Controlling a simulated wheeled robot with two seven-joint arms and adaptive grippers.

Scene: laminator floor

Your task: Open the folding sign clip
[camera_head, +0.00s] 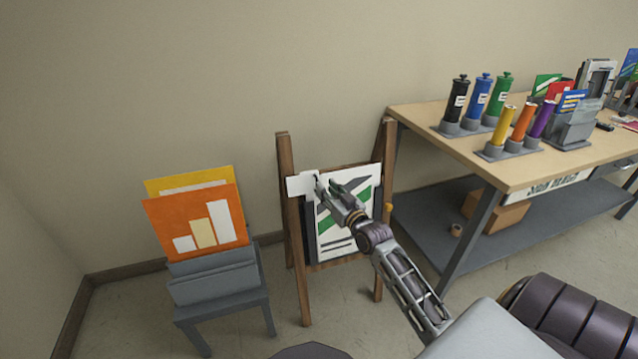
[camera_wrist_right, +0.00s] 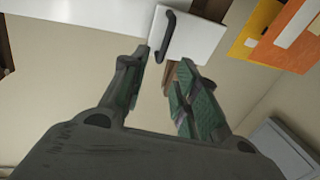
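The folding sign (camera_head: 285,205) is a wooden A-frame easel holding a white and green poster (camera_head: 335,215). A white clip plate (camera_head: 301,185) sits at its top left; in the right wrist view the plate (camera_wrist_right: 205,38) carries a dark curved handle (camera_wrist_right: 167,36). My right gripper (camera_head: 326,184) is in front of the sign's top, at the plate, and hides part of the poster. In the wrist view my right gripper (camera_wrist_right: 165,58) has its fingers apart, with the handle just beyond the fingertips and nothing between them. My left gripper is out of view.
A grey stand (camera_head: 215,280) with orange and yellow chart sheets (camera_head: 195,225) is left of the sign. A workbench (camera_head: 425,122) with coloured tubes and holders stands close on the right, with a box (camera_head: 497,211) on its lower shelf. The wall is close behind.

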